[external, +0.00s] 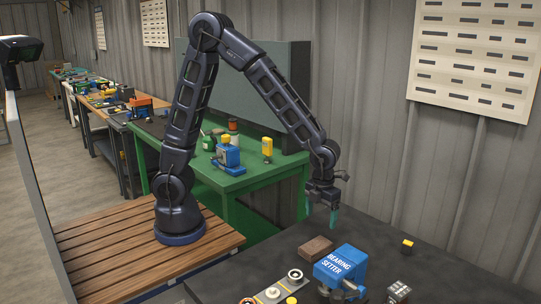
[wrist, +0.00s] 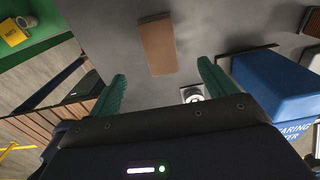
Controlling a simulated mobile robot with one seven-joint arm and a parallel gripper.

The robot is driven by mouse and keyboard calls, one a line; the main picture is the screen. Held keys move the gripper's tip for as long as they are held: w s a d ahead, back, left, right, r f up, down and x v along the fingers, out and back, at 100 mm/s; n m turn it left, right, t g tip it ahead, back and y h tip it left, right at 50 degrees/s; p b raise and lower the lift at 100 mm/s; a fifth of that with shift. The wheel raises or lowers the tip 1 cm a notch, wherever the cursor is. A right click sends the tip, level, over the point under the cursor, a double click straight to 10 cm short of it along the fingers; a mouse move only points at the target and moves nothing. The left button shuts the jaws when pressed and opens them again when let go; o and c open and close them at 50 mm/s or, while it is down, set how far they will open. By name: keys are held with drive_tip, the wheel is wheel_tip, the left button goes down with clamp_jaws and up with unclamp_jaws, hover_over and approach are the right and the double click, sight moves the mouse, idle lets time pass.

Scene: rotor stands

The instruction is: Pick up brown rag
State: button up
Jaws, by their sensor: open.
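The brown rag (external: 316,248) looks like a folded, block-shaped piece lying flat on the dark table, left of the blue bearing setter (external: 341,268). In the wrist view the rag (wrist: 157,46) shows beyond and between my fingertips, nearly centred. My gripper (external: 321,213) points down above the table, apart from the rag, with its green fingers spread. In the wrist view the gripper (wrist: 162,72) has nothing between its fingers.
The bearing setter also stands close on the right in the wrist view (wrist: 275,88). A strip with round parts (external: 272,292) lies at the front. A small yellow-topped block (external: 407,246) sits at the right. A green table (external: 245,180) stands behind. The table right of the rag's far side is clear.

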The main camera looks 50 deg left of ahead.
hover_over(317, 245)
wheel_tip(317, 245, down, 6)
drive_tip(key=shift+w+d+r, duration=0.15)
drive_tip(key=shift+r, duration=0.05)
drive_tip(key=shift+s+a+f, duration=0.1)
drive_tip(key=shift+f, duration=1.25)
drive_tip(key=shift+s+a+f, duration=0.1)
drive_tip(key=shift+f, duration=1.25)
drive_tip(key=c, duration=1.1)
drive_tip(key=shift+r, duration=0.1)
